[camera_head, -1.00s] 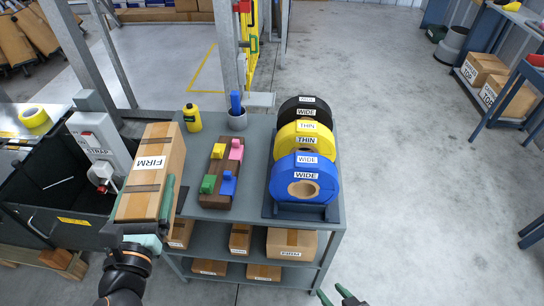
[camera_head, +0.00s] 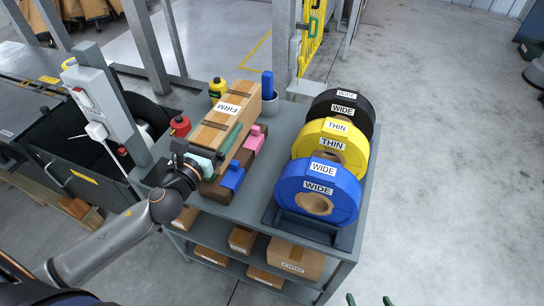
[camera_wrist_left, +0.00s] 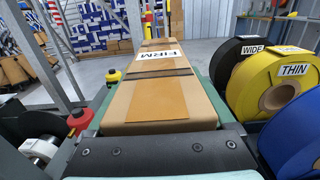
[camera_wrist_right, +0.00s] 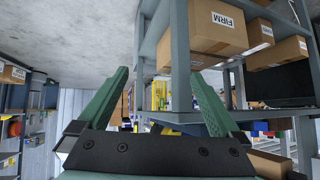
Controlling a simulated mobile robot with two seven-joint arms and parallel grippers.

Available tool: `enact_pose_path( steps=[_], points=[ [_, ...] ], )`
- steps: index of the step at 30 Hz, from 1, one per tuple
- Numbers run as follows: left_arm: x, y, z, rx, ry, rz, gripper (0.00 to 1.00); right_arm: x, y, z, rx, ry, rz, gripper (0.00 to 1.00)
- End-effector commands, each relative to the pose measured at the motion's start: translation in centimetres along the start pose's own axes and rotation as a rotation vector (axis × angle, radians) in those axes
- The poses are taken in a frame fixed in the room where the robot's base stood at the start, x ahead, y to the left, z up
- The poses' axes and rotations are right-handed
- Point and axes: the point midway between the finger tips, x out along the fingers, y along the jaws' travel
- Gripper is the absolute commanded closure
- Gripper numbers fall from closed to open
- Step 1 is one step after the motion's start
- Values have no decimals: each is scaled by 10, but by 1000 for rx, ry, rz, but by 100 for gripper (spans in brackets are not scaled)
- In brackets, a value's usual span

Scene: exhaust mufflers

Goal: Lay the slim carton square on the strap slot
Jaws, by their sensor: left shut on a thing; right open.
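The slim carton (camera_head: 228,112) is a long brown box with a FIRM label and dark straps. My left gripper (camera_head: 212,158) is shut on its near end and holds it above the cart top, over the wooden block holder (camera_head: 218,192). The carton also fills the middle of the left wrist view (camera_wrist_left: 155,88). The strapping machine, a grey post (camera_head: 100,98) labelled STRAP, stands to the left of the carton. I cannot make out its strap slot. My right gripper (camera_head: 372,300) is open and empty at the bottom edge; its fingers show apart in the right wrist view (camera_wrist_right: 157,100).
Blue (camera_head: 318,192), yellow (camera_head: 330,148) and black (camera_head: 342,108) strap reels stand on the cart's right side. Boxes fill the shelves below.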

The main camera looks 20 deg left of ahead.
Motion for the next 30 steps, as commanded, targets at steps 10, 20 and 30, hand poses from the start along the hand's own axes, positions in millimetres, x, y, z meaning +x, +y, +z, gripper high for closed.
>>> enact_pose_path(
  steps=[10, 20, 30],
  points=[
    [52, -43, -31, -10, -6, -1, 90, 5, -3, 13, 1, -14, -8, 0],
    [91, -82, -84, -6, -3, -1, 90, 24, -16, 27, -8, -27, -44, 0],
    [103, -95, -108, -5, -2, -1, 90, 36, -13, 23, -18, -3, -44, 0]
  ],
)
